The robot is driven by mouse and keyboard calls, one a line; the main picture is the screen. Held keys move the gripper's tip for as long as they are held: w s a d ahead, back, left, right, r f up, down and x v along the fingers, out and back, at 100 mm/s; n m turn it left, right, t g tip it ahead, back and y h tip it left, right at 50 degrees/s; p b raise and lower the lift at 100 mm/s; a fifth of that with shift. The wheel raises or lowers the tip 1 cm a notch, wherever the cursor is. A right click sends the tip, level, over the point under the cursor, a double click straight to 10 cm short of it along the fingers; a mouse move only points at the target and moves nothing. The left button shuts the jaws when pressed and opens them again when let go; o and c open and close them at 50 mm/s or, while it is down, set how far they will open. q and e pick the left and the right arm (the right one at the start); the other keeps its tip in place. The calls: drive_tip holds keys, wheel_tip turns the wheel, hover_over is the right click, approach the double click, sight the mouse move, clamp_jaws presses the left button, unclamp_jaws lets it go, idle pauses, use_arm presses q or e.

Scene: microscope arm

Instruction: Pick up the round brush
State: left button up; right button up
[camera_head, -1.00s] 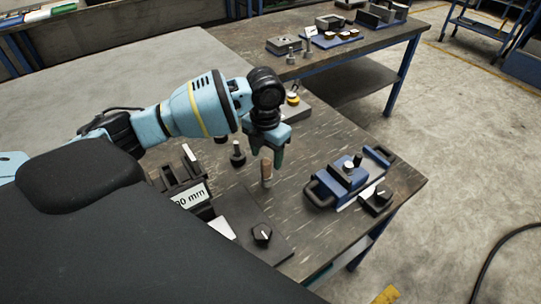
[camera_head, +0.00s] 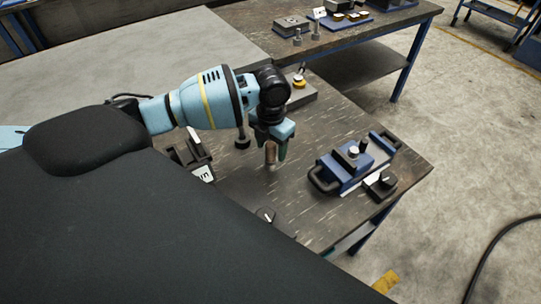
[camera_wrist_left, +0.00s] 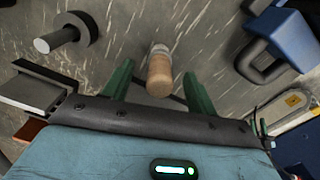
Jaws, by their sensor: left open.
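The round brush (camera_head: 270,155) stands upright on the dark bench top, with a brown wooden handle. In the left wrist view the brush (camera_wrist_left: 159,75) shows its wooden handle end towards the camera and a pale part beyond it. My left gripper (camera_head: 276,150) points down at the brush. In the left wrist view its two green fingers (camera_wrist_left: 160,92) are apart, one on each side of the handle, with gaps visible. The gripper is open and not closed on the brush. My right gripper is not in view.
A blue fixture with handles (camera_head: 352,163) stands right of the brush, with a black knob block (camera_head: 381,184) beside it. A dark post on a round base (camera_head: 242,139) stands close on the left. A black holder with a label (camera_head: 193,158) sits further left.

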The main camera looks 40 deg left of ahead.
sight(271, 154)
use_arm(q)
drive_tip(key=shift+f, duration=1.65)
drive_tip(key=c, duration=1.1)
drive_tip(key=shift+r, duration=0.85)
drive_tip(key=shift+s+d+r, duration=0.1)
drive_tip(key=shift+d+r, duration=0.1)
drive_tip(key=shift+r, duration=0.3)
drive_tip(key=shift+s+d+r, duration=0.1)
drive_tip(key=shift+d+r, duration=0.05)
drive_tip(key=shift+r, duration=0.3)
drive_tip(key=s+d, duration=0.2)
drive_tip(key=d, duration=0.2)
drive_tip(key=s+d+r, duration=0.1)
drive_tip(key=s+d, duration=0.1)
drive_tip(key=d, duration=0.3)
drive_tip(key=s+d, duration=0.1)
drive_tip(key=d, duration=0.4)
drive_tip(key=shift+s+d+r+b, duration=0.1)
drive_tip(key=shift+s+r+b, duration=0.1)
drive_tip(key=shift+s+b, duration=0.15)
